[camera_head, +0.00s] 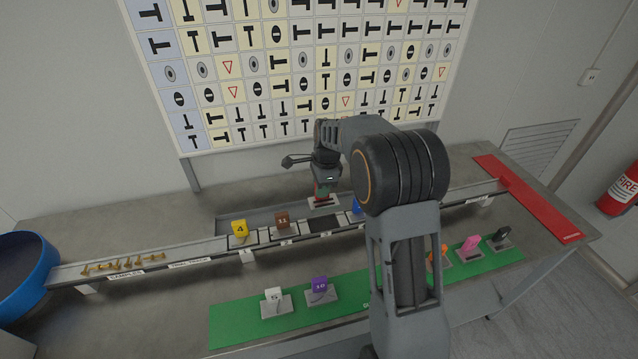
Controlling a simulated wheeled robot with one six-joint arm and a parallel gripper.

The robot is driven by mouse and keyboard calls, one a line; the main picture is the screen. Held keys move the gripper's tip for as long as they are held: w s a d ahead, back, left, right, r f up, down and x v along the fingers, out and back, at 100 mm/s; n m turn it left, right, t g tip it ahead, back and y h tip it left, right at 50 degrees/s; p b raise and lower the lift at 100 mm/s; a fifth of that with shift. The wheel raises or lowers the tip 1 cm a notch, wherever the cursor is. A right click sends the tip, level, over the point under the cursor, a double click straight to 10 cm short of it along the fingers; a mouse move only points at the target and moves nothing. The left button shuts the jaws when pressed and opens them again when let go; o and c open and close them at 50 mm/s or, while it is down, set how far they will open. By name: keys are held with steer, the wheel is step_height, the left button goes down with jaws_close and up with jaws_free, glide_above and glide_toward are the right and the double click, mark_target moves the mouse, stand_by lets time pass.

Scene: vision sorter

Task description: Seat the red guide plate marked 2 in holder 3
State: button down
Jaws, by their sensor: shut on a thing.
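My gripper (324,186) is shut on a small red plate (321,194) with a pale grey base (323,203). Its number cannot be read. The plate hangs above the rail, apart from it. Below it on the rail is a dark, empty holder (326,225), between the brown plate marked 11 (283,221) and a blue plate (355,207), partly hidden by my arm. A yellow plate marked 4 (240,229) stands left of the brown one. The holder labels are too small to read, so I cannot tell which is holder 3.
A green mat (235,325) in front bears white (274,295), purple (319,285), orange (442,252), pink (470,243) and black (501,235) plates. Small brass pieces (120,264) lie on the rail's left end. A blue bin (30,275) is far left; a red strip (535,200) lies right.

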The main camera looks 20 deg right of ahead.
mark_target(322, 202)
steer(key=shift+s+f+b, duration=0.1)
steer(key=shift+f+b, duration=2.15)
steer(key=shift+f, duration=0.7)
steer(key=shift+f+b, duration=0.5)
steer(key=shift+f, duration=0.4)
steer(key=shift+f, duration=0.9)
steer(key=c, duration=1)
jaws_free()
steer(key=shift+o, duration=0.7)
steer(key=o, duration=0.4)
steer(key=shift+r, duration=0.15)
